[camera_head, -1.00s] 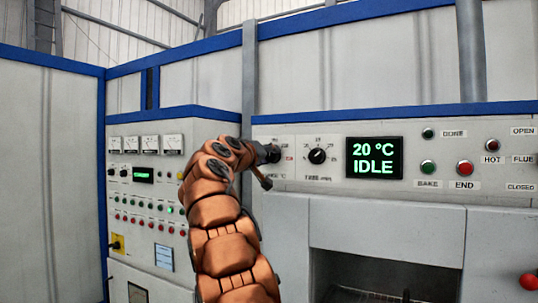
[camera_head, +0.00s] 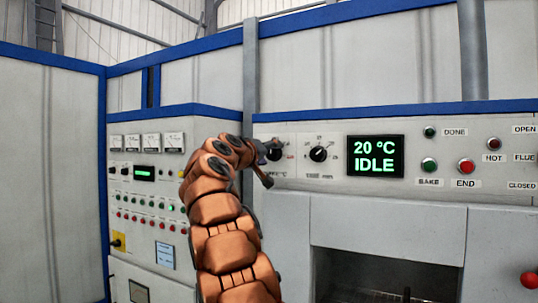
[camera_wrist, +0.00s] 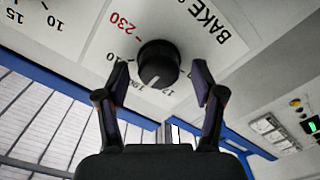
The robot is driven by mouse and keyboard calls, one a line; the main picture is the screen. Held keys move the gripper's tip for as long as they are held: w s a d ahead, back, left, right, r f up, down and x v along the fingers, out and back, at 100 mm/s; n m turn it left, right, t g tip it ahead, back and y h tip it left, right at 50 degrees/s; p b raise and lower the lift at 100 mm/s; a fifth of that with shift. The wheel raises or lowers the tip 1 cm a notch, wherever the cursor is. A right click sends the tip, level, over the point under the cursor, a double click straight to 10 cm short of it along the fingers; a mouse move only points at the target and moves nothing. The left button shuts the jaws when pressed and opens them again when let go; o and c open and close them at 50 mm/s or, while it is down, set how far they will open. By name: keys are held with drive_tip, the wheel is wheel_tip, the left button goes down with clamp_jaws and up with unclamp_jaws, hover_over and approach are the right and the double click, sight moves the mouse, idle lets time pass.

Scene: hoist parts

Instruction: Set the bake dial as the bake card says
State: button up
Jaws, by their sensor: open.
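The bake dial (camera_wrist: 158,63) is a round black knob on a light panel beside the word BAKE in the wrist view. A red 230 shows to the knob's upper left. My gripper (camera_wrist: 160,80) is open, with one finger on each side of the knob; I cannot tell whether either touches it. In the head view the dial (camera_head: 275,154) shows just right of my gripper (camera_head: 266,153). I cannot make out a readable bake card.
A second dial, the timer (camera_head: 318,154), is close to the right. The display (camera_head: 375,157) reads 20 °C IDLE. BAKE and END buttons (camera_head: 466,166) are further right. A left cabinet carries gauges, lamps and a small pale-blue sheet (camera_head: 164,256), too small to read.

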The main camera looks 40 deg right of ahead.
drive_tip(key=shift+a, duration=0.1)
drive_tip(key=v, duration=1.1)
drive_tip(key=shift+a, duration=0.4)
drive_tip(key=shift+s, duration=0.1)
drive_tip(key=s+a+f+n+g+y, duration=0.1)
drive_tip(key=s+a+f+y, duration=0.25)
drive_tip(key=f, duration=0.65)
drive_tip(key=s+a+f+n+g+y, duration=0.1)
drive_tip(key=s+a+f+y, duration=0.3)
drive_tip(key=f, duration=0.7)
drive_tip(key=s+a+f+n+g+y, duration=0.1)
drive_tip(key=s+a+f+y, duration=0.15)
drive_tip(key=s+f, duration=0.55)
drive_tip(key=s+a+f+n+g+y, duration=0.3)
drive_tip(key=s+a+f+y, duration=0.4)
drive_tip(key=s+a+f, duration=1.3)
wheel_tip(320, 180, down, 2)
drive_tip(key=shift+a+f+g, duration=0.1)
drive_tip(key=shift+a+g, duration=0.4)
drive_tip(key=shift+a, duration=0.45)
